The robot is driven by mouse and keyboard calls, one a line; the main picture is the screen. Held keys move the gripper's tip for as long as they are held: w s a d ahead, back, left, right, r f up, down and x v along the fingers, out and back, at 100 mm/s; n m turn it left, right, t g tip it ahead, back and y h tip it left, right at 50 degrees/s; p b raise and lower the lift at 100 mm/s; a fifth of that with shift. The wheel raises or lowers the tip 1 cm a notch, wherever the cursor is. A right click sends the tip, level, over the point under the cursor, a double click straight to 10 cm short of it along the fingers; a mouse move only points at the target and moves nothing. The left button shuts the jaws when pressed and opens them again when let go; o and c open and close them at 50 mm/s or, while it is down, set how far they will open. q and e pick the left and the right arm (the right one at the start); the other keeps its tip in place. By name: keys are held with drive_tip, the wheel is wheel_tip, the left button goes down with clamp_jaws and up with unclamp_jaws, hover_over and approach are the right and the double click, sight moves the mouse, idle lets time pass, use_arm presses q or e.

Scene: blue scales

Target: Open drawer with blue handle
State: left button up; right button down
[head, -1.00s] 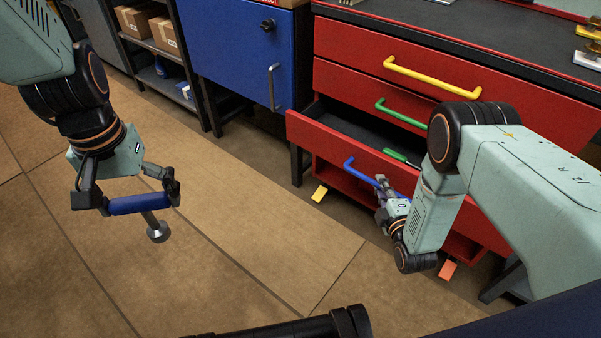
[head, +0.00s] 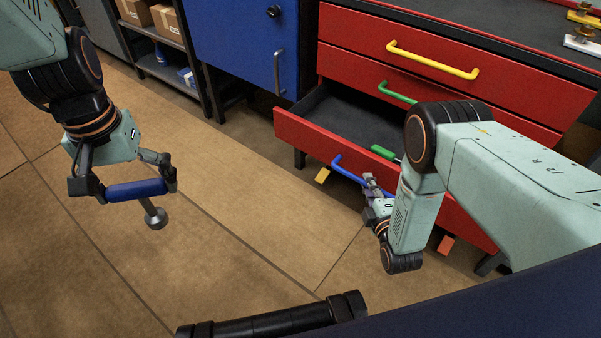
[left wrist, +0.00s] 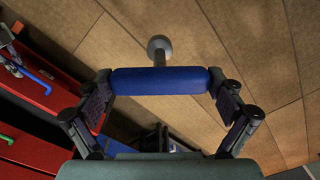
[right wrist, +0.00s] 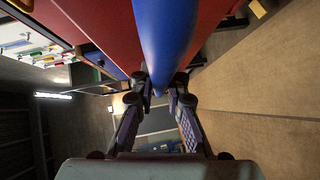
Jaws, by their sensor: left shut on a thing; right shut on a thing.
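The bottom red drawer (head: 300,137) of the red cabinet stands open, with its dark inside showing. Its blue handle (head: 349,172) is on the front and fills the top middle of the right wrist view (right wrist: 163,35). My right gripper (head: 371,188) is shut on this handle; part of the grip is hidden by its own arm. My left gripper (head: 136,188) is shut on a blue-handled tool (left wrist: 160,80) with a round grey metal end (head: 155,218), held out over the floor, away from the drawer.
A green-handled thing (head: 383,152) lies in the open drawer. Above are drawers with a green handle (head: 397,93) and a yellow handle (head: 432,60). A blue cabinet (head: 235,40) and shelves with boxes (head: 167,22) stand to the left.

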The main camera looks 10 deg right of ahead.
use_arm(q)
drive_tip(key=shift+s+a+r, duration=0.1)
use_arm(e)
drive_tip(key=shift+s+a, duration=0.15)
drive_tip(key=shift+s, duration=0.1)
drive_tip(key=c, duration=1.3)
unclamp_jaws()
drive_tip(key=shift+c, duration=0.2)
drive_tip(key=s+r, duration=0.1)
drive_tip(key=s, duration=1)
drive_tip(key=shift+s+a+r, duration=0.35)
drive_tip(key=shift+s+a, duration=0.05)
drive_tip(key=shift+a, duration=0.05)
